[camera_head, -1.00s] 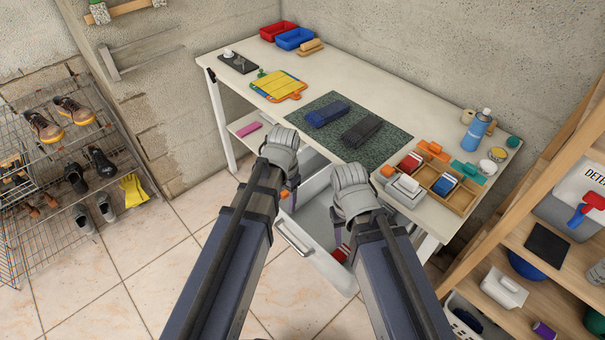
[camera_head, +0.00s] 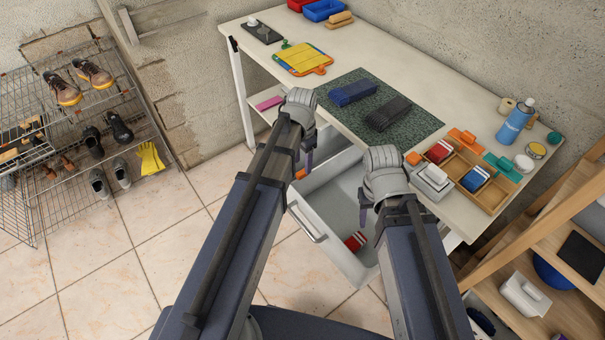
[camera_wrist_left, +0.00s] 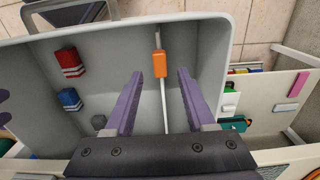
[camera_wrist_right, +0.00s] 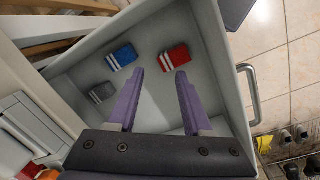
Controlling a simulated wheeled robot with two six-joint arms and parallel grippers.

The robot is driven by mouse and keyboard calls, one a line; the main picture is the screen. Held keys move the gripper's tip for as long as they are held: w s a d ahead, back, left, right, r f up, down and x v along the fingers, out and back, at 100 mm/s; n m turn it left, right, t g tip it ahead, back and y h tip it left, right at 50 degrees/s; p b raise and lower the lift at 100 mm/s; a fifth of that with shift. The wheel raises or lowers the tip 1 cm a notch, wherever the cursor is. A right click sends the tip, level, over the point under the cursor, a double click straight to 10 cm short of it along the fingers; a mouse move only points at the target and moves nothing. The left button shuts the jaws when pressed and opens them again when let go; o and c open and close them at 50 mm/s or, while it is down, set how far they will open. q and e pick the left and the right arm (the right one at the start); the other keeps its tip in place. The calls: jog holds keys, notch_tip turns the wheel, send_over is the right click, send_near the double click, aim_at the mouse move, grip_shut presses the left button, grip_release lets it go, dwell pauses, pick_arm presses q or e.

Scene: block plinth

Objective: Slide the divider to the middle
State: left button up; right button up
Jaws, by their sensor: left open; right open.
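The drawer (camera_head: 315,205) stands open below the bench, its grey interior showing. The divider is a thin pale panel (camera_wrist_left: 164,105) with an orange tab (camera_wrist_left: 159,64). The tab also shows in the head view (camera_head: 300,174), beside the drawer's left wall. My left gripper (camera_wrist_left: 160,74) is open above the drawer. Its purple fingers lie either side of the tab in the picture; I cannot tell the height gap. My right gripper (camera_wrist_right: 160,74) is open and empty above the drawer's other part. A red block (camera_wrist_right: 174,58), a blue block (camera_wrist_right: 122,57) and a grey block (camera_wrist_right: 102,92) lie inside.
A wooden tray (camera_head: 490,195) of blocks and a blue spray can (camera_head: 515,121) stand at the right. A shoe rack (camera_head: 60,135) is at the left.

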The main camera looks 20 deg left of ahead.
aim_at(302, 172)
pick_arm(q)
notch_tip(302, 172, down, 4)
jog(key=b, duration=0.3)
jog(key=shift+c, duration=0.2)
grip_shut()
dwell(1.1)
